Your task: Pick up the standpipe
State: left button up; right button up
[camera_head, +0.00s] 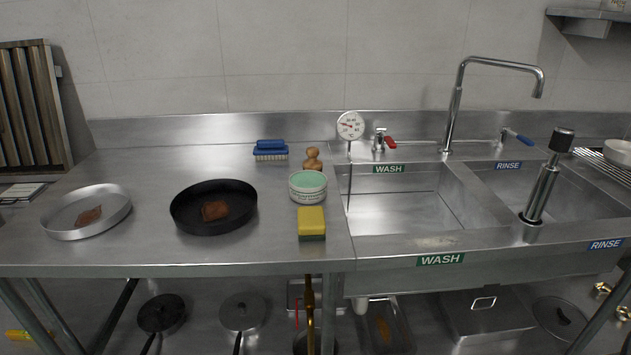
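The standpipe (542,188) is a shiny metal tube with a dark, knob-like top, at the right in the head view. It leans to the right in the picture. Its lower end meets the front ledge of the rinse basin (506,188); I cannot tell whether it sits in a hole or rests on the ledge. Nothing holds it. Neither of my grippers is in view.
The wash basin (402,210) lies left of it, with a tall faucet (456,105) behind. A sponge (311,222), a round tub (307,187), a black pan (213,207) and a grey pan (87,211) stand on the left counter. A wire rack (602,168) is at right.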

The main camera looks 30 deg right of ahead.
aim_at(561, 141)
jog(key=z, duration=2.2)
jog(key=i+l, duration=0.5)
jog(key=l, duration=0.15)
jog(key=i+l+u, duration=0.4)
jog(key=l+u, duration=0.15)
jog(key=l, duration=0.15)
